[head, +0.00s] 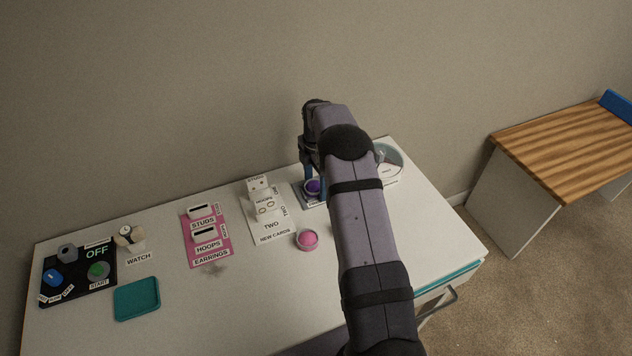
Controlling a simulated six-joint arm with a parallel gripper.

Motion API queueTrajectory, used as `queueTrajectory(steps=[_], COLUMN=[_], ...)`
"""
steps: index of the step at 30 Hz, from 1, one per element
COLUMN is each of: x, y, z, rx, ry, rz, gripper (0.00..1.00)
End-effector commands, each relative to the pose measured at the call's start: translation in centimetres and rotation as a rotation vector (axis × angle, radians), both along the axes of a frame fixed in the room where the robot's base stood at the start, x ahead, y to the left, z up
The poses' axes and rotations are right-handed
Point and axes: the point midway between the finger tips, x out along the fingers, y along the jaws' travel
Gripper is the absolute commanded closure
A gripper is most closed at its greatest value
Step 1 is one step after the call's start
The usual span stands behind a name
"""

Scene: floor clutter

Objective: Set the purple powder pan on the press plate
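The purple powder pan (313,186) is a small round pan at the back of the white table. It is at the press plate (301,198), a grey-blue plate with a partly hidden label. I cannot tell whether the pan rests on the plate or is held just above it. My gripper (314,182) points down there, with its blue fingers apart on either side of the pan. I cannot tell whether they touch it. My arm hides part of the plate and the table to its right.
A pink powder pan (307,239) sits in front of the plate. White cards stand on a card sheet (267,236) to the left. Farther left are a pink earrings mat (207,252), a watch (127,235), a teal tray (136,298) and a black panel (75,284). A round container (389,160) stands right.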

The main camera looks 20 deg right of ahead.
Motion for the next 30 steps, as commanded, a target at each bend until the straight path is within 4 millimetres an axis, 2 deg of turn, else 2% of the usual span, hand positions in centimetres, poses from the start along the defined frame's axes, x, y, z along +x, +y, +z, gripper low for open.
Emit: queueTrajectory(steps=[5,11,17,24,30], x=[0.0,0.1,0.1,0.1,0.1], y=[0.0,0.0,0.0,0.0,0.0], z=[0.1,1.1,4.0,8.4,11.1], rx=[0.000,-0.001,-0.002,-0.001,0.000], ry=[0.000,-0.002,-0.004,-0.005,-0.001], rz=[0.000,0.000,0.000,0.000,0.000], gripper=[0.36,0.36,0.36,0.36,0.36])
